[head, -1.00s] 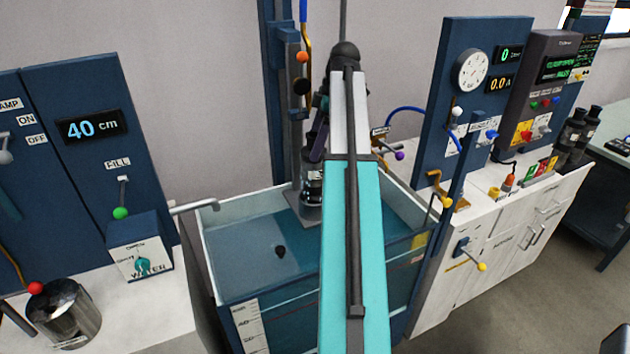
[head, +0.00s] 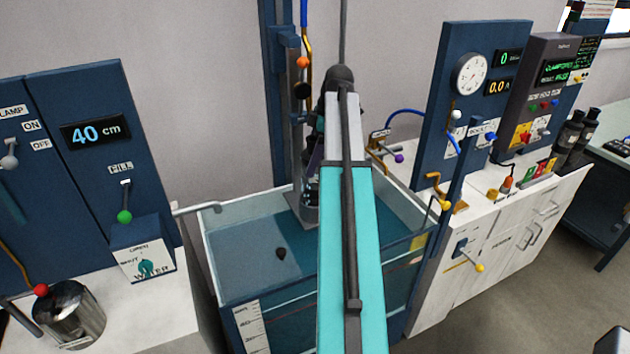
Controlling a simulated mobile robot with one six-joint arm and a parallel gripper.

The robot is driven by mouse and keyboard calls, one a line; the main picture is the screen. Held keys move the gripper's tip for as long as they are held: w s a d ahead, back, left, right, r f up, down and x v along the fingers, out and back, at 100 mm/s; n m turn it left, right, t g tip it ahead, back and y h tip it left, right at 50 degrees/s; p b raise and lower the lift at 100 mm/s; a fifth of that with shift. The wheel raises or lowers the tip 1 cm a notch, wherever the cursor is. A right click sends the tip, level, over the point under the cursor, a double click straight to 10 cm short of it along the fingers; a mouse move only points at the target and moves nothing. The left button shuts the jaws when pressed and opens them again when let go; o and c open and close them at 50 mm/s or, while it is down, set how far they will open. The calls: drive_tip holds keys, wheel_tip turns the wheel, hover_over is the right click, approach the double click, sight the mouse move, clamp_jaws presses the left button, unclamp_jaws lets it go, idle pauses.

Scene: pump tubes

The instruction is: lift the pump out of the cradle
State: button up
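A dark upright cylinder, which looks like the pump (head: 310,182), stands at the back of the water tank (head: 225,243). Only its left edge shows, because my turquoise arm covers the rest. A grey stand (head: 303,208) under it, perhaps the cradle, is also partly covered. My gripper seems to be behind my arm near the dark purple parts beside the cylinder. Its fingertips are hidden, so I cannot tell whether it is open, shut or touching the pump.
A blue column (head: 276,110) with hoses rises behind the tank. The fill panel (head: 95,150) reads 40 cm at left, above a metal bucket (head: 85,318). A gauge panel (head: 440,90) and white cabinet (head: 490,245) stand at right. The tank's left part holds only water and a small dark object (head: 281,254).

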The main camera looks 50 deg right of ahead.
drive_tip(key=shift+w+a+f, duration=0.1)
drive_tip(key=shift+w+f, duration=0.05)
drive_tip(key=shift+f, duration=0.45)
drive_tip(key=c, duration=2.1)
drive_tip(key=shift+r, duration=0.15)
